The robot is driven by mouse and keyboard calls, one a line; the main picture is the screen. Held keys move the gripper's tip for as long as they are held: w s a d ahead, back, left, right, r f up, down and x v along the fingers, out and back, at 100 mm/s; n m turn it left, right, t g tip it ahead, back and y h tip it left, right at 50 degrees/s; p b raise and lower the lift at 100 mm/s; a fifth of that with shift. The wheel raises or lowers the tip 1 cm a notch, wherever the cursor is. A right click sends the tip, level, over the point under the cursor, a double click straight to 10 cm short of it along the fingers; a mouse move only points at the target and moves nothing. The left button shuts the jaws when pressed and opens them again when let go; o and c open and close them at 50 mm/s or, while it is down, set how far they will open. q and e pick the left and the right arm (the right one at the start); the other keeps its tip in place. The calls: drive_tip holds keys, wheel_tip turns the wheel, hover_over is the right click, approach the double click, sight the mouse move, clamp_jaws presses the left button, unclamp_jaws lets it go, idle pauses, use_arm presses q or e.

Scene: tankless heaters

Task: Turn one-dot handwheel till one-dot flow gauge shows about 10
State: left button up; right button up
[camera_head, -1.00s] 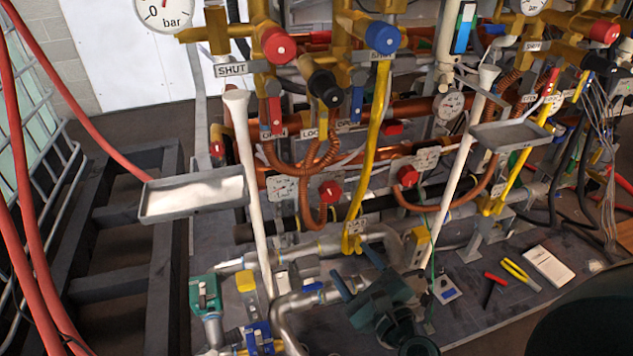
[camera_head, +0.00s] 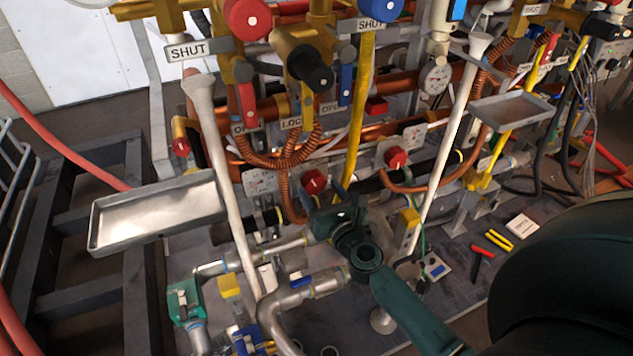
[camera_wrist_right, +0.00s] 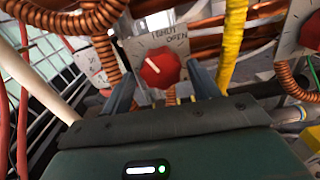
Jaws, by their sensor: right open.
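A red handwheel (camera_head: 313,181) with a white pointer mark sits low on the copper pipework. A second red handwheel (camera_head: 396,158) is to its right. I cannot make out dots on either. A small flow gauge plate (camera_head: 261,182) is just left of the first handwheel; its reading is too small to tell. My right gripper (camera_head: 328,203) is open just in front of the first handwheel. My left gripper is out of view.
Coiled copper hoses (camera_head: 283,150) and a yellow pipe (camera_head: 359,110) run close around the handwheel. A grey tray (camera_head: 156,213) and white slanted posts stand in front. Dark rails fill the left floor.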

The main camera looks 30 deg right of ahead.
sight(316, 185)
drive_tip(key=shift+w+d, duration=0.1)
drive_tip(key=shift+w, duration=1.4)
drive_tip(key=shift+c, duration=0.2)
drive_tip(key=c, duration=0.7)
drive_tip(key=shift+o, duration=0.2)
